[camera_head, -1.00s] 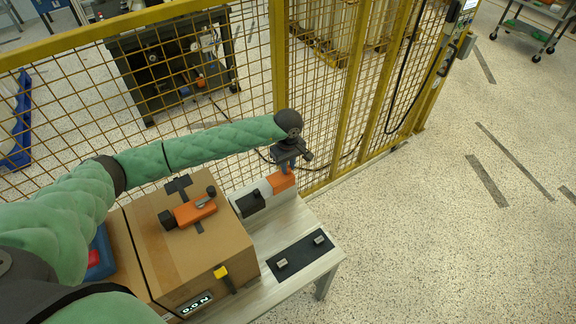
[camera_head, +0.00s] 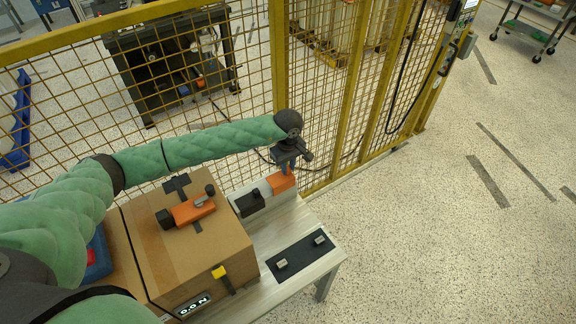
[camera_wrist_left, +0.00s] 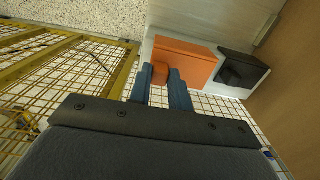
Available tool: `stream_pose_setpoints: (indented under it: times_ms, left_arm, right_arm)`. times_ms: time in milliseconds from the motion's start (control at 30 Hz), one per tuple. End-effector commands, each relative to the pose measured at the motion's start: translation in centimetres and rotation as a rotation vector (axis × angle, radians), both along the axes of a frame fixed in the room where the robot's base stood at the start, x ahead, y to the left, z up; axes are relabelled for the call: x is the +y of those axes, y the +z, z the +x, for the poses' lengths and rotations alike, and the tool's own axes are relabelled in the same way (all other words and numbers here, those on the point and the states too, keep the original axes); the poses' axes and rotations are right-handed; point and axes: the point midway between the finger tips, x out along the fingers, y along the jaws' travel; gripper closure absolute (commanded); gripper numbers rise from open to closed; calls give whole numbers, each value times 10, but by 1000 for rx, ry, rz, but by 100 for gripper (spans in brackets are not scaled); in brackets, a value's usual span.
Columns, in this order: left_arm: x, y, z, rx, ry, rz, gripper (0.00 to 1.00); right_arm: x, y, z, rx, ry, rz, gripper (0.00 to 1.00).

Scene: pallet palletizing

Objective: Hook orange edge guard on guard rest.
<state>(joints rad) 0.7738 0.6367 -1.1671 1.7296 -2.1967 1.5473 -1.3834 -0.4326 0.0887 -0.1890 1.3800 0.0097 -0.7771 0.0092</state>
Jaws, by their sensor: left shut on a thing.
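The orange edge guard (camera_head: 281,183) is at the far end of the white guard rest (camera_head: 266,205), at the back of the table. In the left wrist view, the orange guard (camera_wrist_left: 187,61) lies along the white rest (camera_wrist_left: 149,46), beside a black piece. My left gripper (camera_head: 287,165) is above the guard, pointing down. Its two fingers are shut on a small orange tab of the guard, seen in the left wrist view (camera_wrist_left: 160,76). I cannot tell whether the guard's underside touches the rest. My right gripper is not in view.
A black piece (camera_head: 249,203) sits on the rest beside the guard. A cardboard box (camera_head: 180,255) carrying an orange and black tool (camera_head: 194,210) stands to the left. A black plate (camera_head: 301,256) lies on the table (camera_head: 250,302). Yellow mesh fence (camera_head: 335,90) rises close behind.

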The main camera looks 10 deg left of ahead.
Motion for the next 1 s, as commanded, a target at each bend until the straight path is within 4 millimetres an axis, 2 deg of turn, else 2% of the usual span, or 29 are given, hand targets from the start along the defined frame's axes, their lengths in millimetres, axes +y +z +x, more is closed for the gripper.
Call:
stream_pose_setpoints:
  times_ms: [1000]
  left_arm:
    - [0,-26,0,0,0,0,99]
  right_arm:
    - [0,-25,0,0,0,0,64]
